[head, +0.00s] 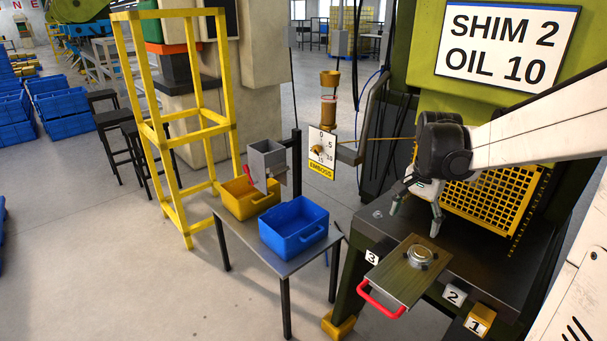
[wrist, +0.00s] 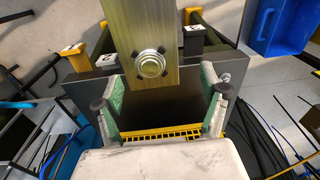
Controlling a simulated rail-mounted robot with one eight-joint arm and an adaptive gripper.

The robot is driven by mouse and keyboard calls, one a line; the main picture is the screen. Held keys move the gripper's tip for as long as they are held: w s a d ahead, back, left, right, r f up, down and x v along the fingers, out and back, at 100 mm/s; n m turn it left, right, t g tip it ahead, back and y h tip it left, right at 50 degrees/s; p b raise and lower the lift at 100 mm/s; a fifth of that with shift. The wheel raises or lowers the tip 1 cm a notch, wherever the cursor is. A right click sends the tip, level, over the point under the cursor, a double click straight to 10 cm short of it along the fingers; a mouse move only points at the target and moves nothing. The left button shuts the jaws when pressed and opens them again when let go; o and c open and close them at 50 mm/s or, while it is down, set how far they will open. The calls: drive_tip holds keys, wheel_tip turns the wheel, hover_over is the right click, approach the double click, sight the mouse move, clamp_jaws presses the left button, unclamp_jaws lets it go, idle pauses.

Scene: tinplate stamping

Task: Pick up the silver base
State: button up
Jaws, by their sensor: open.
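The silver base (head: 420,256) is a small round metal piece lying on a brass-coloured plate (head: 400,285) with a red handle (head: 381,300). In the wrist view the silver base (wrist: 150,64) sits on the plate, with small dark pieces around it. My gripper (head: 415,216) is open and empty, above and behind the silver base in the head view. In the wrist view my gripper (wrist: 160,96) has its fingers spread wide, and the silver base lies beyond the fingertips, apart from them.
A yellow mesh guard (head: 492,208) and the green press (head: 410,60) stand close behind my gripper. Number blocks, including a yellow one (head: 480,321), line the press bed's front. A side table (head: 290,268) holds a blue bin (head: 293,226) and a yellow bin (head: 245,200).

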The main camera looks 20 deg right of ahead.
drive_tip(key=m+p, duration=0.2)
hover_over(421, 252)
drive_tip(key=s, duration=0.1)
drive_tip(key=shift+g, duration=0.4)
wheel_tip(421, 252, down, 8)
drive_tip(key=shift+a+b, duration=0.1)
drive_tip(key=shift+b, duration=0.2)
drive_tip(key=f, duration=0.4)
drive_tip(key=shift+w+f, duration=0.2)
drive_tip(key=shift+w, duration=0.2)
drive_tip(key=shift+f+b, duration=0.3)
drive_tip(key=shift+f, duration=0.15)
drive_tip(key=c, duration=0.9)
